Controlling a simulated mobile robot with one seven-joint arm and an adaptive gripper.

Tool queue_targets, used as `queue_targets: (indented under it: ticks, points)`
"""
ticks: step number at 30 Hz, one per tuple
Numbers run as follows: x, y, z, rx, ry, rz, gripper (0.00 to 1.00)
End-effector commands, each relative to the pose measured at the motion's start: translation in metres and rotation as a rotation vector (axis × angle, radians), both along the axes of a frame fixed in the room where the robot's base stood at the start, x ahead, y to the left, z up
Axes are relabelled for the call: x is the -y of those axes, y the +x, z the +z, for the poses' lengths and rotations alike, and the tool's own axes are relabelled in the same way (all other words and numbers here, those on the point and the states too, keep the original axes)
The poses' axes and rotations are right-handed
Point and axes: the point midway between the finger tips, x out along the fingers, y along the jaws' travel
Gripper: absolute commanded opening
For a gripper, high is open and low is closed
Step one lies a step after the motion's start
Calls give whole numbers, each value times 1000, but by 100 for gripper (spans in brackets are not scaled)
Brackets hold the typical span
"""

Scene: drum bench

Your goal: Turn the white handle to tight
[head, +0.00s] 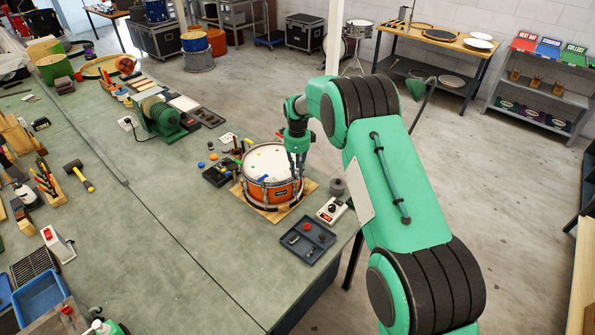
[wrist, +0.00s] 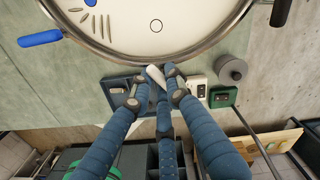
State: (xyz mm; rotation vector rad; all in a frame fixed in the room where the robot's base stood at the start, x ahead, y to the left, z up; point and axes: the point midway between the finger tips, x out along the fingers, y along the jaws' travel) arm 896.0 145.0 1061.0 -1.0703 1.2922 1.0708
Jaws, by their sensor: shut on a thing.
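An orange snare drum with a white head and metal rim (head: 270,178) stands on a wooden board. In the wrist view its white head (wrist: 150,25) fills the top of the picture. My gripper (head: 298,170) is at the drum's right side. In the wrist view the dark blue fingers of my gripper (wrist: 159,84) are closed in just outside the rim. A white handle (wrist: 155,75) shows between the fingertips, tilted, and the gripper is shut on it. Its far end and mount are hidden by the fingers. The handle cannot be made out in the head view.
Green bench surface (head: 190,240) to the left is clear.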

Motion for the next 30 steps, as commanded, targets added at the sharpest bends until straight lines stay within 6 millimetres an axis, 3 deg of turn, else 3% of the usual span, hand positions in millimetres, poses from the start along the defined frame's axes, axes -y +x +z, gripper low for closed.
queue_targets:
  ticks: [30]
  points:
    - [-4,4,2,3,3,-923,0]
